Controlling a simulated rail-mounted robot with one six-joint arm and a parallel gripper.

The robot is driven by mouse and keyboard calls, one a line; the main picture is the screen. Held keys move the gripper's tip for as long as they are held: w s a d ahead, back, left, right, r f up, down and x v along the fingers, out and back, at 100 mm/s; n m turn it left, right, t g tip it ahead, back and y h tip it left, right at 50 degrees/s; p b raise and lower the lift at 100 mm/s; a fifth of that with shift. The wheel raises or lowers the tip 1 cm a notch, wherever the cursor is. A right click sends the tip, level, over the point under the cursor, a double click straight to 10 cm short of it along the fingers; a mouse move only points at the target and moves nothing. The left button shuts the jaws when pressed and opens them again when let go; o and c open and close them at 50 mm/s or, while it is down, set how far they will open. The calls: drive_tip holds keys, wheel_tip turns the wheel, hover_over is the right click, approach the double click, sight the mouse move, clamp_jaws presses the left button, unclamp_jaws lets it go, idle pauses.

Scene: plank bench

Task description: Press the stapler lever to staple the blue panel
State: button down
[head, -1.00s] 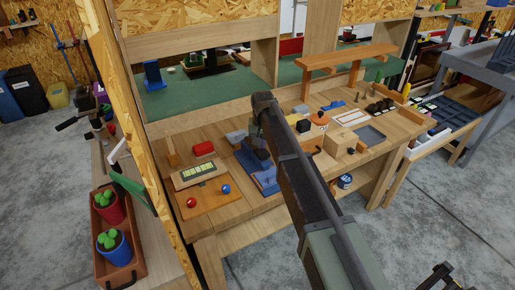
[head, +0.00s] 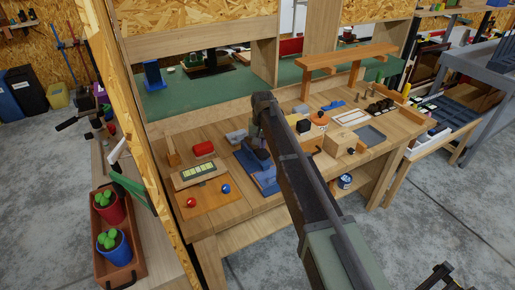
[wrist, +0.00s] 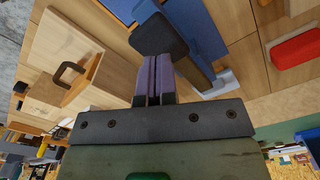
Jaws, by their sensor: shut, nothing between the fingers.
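The blue panel (head: 268,182) lies on the plank bench, left of my arm in the head view. It also shows at the top of the wrist view (wrist: 204,32). The dark stapler lever (wrist: 158,36) has a rounded black end just beyond my fingertips in the wrist view. In the head view the dark stapler (head: 259,152) stands over the panel, partly behind my arm. My gripper (wrist: 158,62) is shut and empty, with its tips at the lever's end. I cannot tell whether they touch it. My arm hides part of this area in the head view.
A red block (head: 203,148) and a grey block (head: 236,136) lie left of and behind the stapler. An orange board (head: 208,200) with red and blue knobs is at front left.

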sight(262, 152)
drive_tip(key=shift+f, duration=0.15)
drive_tip(key=shift+f+b, duration=1.25)
drive_tip(key=shift+b, duration=0.1)
drive_tip(key=shift+f, duration=0.2)
wheel_tip(262, 152, up, 8)
drive_tip(key=p, duration=0.8)
drive_tip(key=shift+r, duration=0.2)
drive_tip(key=shift+f, duration=0.15)
